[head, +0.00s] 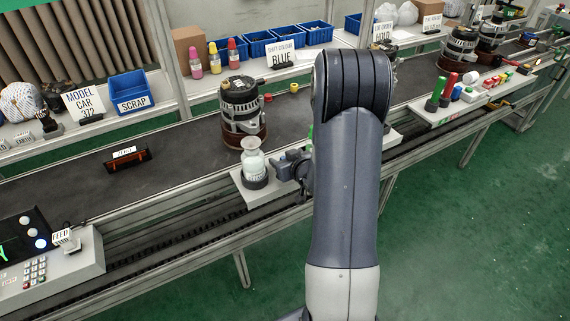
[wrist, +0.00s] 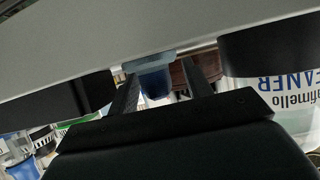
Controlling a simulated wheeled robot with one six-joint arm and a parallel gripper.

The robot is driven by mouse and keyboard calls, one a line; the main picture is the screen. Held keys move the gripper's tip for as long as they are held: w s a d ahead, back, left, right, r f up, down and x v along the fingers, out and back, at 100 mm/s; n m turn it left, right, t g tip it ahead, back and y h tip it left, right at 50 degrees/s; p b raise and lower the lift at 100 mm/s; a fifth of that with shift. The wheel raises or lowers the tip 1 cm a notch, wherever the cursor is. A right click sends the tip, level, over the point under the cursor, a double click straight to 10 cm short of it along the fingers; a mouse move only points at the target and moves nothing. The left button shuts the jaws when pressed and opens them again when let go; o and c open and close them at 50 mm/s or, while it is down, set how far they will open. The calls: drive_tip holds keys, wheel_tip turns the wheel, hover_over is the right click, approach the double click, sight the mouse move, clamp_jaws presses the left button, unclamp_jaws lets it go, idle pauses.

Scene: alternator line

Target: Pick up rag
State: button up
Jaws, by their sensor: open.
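A crumpled blue-and-white patterned cloth, which looks like the rag (head: 20,102), lies at the far left on the back shelf in the head view. I cannot make it out in the wrist view. My gripper (head: 291,166) is partly hidden by my arm, far to the right of the cloth, beside a clear bottle (head: 254,164) on a small pale side shelf. In the wrist view, my gripper (wrist: 163,78) has its two dark fingers apart. A small blue object (wrist: 154,82) shows between or beyond them; I cannot tell whether they touch it.
An alternator (head: 241,110) stands on the conveyor behind the bottle. A labelled cleaner container (wrist: 290,95) is close in the wrist view.

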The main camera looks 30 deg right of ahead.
drive_tip(key=shift+w+f, duration=0.15)
drive_tip(key=shift+w, duration=0.15)
drive_tip(key=c, duration=0.6)
